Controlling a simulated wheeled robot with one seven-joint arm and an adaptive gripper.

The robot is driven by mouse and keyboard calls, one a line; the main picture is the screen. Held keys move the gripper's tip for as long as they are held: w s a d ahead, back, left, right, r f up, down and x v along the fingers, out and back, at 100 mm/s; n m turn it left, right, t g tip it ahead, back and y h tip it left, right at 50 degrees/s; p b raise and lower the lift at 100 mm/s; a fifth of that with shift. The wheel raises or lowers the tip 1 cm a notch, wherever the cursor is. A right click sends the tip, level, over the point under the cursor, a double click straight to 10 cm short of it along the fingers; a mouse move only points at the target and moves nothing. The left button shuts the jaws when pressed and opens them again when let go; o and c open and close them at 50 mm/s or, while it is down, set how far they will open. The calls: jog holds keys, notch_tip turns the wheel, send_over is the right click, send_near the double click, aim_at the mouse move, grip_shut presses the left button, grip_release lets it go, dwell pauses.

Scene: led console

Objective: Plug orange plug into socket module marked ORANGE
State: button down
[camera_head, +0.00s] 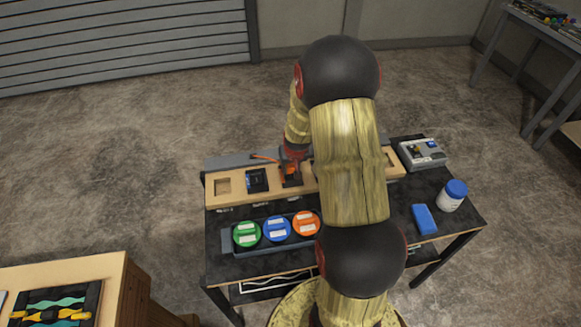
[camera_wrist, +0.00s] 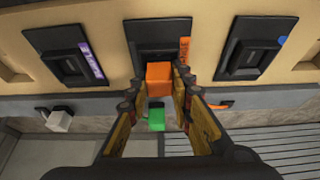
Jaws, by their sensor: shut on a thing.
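My gripper (camera_wrist: 157,88) is shut on the orange plug (camera_wrist: 159,76), seen as an orange block between its fingertips in the wrist view. The plug is at the near edge of a dark socket module (camera_wrist: 160,32) with an orange label (camera_wrist: 185,51) that seems to read ORANGE. I cannot tell whether the plug is touching or partly inside the socket. In the head view my gripper (camera_head: 290,173) is over the wooden panel (camera_head: 232,199), and my arm hides much of the panel's right part. A green block (camera_wrist: 156,119) shows between the fingers, beyond the plug.
A module with a purple label (camera_wrist: 66,56) is left of the orange one; a module with a blue mark (camera_wrist: 253,48) is right. A white plug (camera_wrist: 60,121) shows below. A tray (camera_head: 266,246) holds green, blue and orange discs.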

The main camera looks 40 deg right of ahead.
jog(key=shift+s+a+f, duration=0.3)
jog(key=shift+s+f, duration=0.25)
jog(key=shift+f, duration=0.3)
jog(key=c, duration=1.6)
grip_release()
jog(key=shift+w, duration=0.15)
jog(key=shift+o, duration=0.5)
jog(key=o, duration=0.8)
jog(key=shift+w+d+r, duration=0.15)
jog(key=shift+w+r, duration=0.1)
jog(key=shift+r, duration=0.05)
jog(key=shift+d+r, duration=0.1)
jog(key=shift+r, duration=0.1)
jog(key=shift+w+r, duration=0.1)
jog(key=shift+r, duration=0.05)
jog(key=shift+r+p, duration=2.4)
jog(key=shift+r, duration=0.95)
